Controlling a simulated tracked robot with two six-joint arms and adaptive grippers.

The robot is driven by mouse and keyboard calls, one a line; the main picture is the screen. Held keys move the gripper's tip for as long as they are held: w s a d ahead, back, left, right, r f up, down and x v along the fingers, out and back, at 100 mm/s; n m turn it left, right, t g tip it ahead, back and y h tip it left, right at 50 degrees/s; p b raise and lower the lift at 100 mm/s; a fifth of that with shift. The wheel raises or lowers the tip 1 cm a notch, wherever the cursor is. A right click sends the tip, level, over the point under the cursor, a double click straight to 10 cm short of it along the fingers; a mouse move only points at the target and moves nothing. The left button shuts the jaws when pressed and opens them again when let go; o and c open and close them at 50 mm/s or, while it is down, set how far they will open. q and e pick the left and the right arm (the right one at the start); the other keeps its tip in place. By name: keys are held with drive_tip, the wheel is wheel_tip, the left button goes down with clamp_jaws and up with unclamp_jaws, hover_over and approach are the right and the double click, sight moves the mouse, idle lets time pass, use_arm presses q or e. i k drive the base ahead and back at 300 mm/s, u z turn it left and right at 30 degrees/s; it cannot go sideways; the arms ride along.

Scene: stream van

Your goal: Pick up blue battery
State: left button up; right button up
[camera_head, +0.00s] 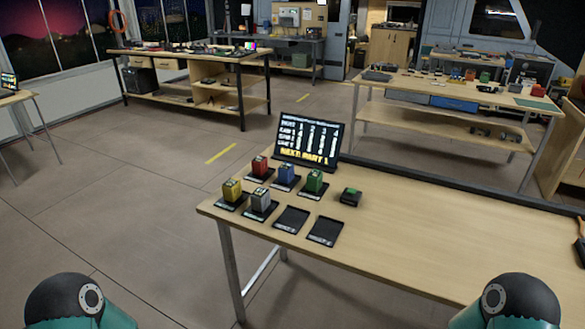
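The blue battery (286,173) stands upright on a small dark pad in the back row on the near table (400,238). A red battery (260,165) stands to its left and a green battery (315,180) to its right. A yellow battery (232,190) and a grey-white battery (261,199) stand on pads in the front row. Rounded dark and teal parts of my two arms show at the bottom left and bottom right corners, well apart from the batteries. Neither gripper is in the picture.
Two empty dark pads (291,219) and (326,231) lie in the front row. A small black and green object (350,196) lies right of the green battery. A screen (309,139) stands behind the batteries. The table's right side is mostly clear. Other workbenches stand farther back.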

sight(285, 171)
drive_tip(key=z, duration=0.6)
drive_tip(key=i, duration=0.25)
drive_tip(key=u, duration=1.85)
drive_tip(key=k, duration=0.9)
drive_tip(key=z, duration=0.4)
drive_tip(key=i, duration=1)
drive_tip(key=z, duration=0.1)
